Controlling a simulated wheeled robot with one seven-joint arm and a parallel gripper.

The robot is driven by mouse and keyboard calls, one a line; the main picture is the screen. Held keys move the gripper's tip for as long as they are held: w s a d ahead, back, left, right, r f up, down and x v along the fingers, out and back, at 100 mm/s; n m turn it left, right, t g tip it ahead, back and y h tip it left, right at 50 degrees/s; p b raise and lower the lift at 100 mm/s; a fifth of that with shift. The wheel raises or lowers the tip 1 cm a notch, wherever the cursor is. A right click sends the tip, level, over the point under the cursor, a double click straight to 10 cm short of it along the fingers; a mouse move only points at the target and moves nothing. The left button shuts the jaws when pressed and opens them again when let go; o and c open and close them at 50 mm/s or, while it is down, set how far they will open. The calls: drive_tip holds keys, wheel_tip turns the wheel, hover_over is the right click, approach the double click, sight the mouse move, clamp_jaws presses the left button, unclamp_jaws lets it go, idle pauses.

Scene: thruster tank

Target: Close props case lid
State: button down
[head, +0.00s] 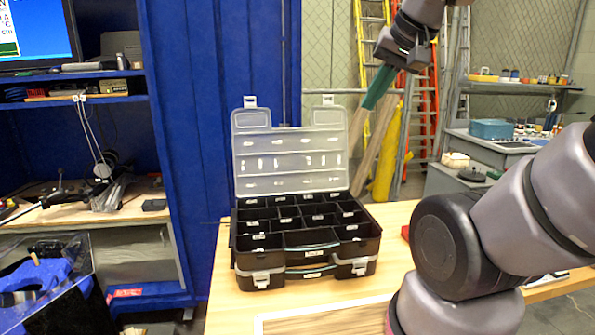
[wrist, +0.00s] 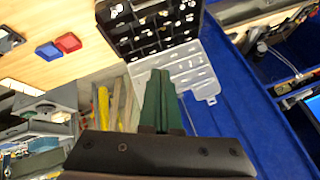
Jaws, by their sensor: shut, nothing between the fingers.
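The props case (head: 305,240) is a black organiser box with many compartments and grey front latches, standing on the wooden table. Its clear lid (head: 290,155) is open and stands upright at the case's back edge. In the wrist view the case (wrist: 150,25) is at the top centre, with the lid (wrist: 190,72) below it. My gripper (head: 372,95) is in the air, above and to the right of the lid, apart from it. Its green fingers (wrist: 160,100) are together with nothing between them, and in the wrist view they overlap the lid's edge.
A blue cabinet with shelves (head: 180,130) stands at the left and behind. A red box (wrist: 68,42) and a blue box (wrist: 48,51) lie on the table (wrist: 60,20) beside the case. Ladders (head: 425,120) and a workbench (head: 485,150) are behind at right.

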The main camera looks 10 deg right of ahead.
drive_tip(key=w+a+r+n+g, duration=0.1)
drive_tip(key=w+r, duration=0.3)
drive_tip(key=w, duration=1)
drive_tip(key=w+a+r+n, duration=0.1)
drive_tip(key=w+r, duration=0.2)
drive_tip(key=w, duration=1.1)
drive_tip(key=w+a+f, duration=0.1)
drive_tip(key=w+f, duration=0.4)
drive_tip(key=w, duration=0.3)
drive_tip(key=w+a+f+n+h, duration=0.1)
drive_tip(key=w+f, duration=0.3)
drive_tip(key=w, duration=0.5)
drive_tip(key=w+a+f+n+g+h, duration=0.1)
drive_tip(key=w+a+f, duration=0.1)
drive_tip(key=w+f, duration=0.3)
drive_tip(key=shift+w+a+f, duration=0.15)
drive_tip(key=shift+w, duration=0.95)
drive_tip(key=shift+w+a+f, duration=0.15)
drive_tip(key=shift+w, duration=0.95)
drive_tip(key=x, duration=1)
drive_tip(key=shift+w+f, duration=0.1)
drive_tip(key=shift+f, duration=0.1)
drive_tip(key=shift+s+r, duration=0.2)
drive_tip(key=shift+s, duration=0.25)
drive_tip(key=shift+s+r, duration=0.25)
drive_tip(key=shift+s, duration=0.2)
drive_tip(key=shift+s+r, duration=0.15)
drive_tip(key=shift+s, duration=0.95)
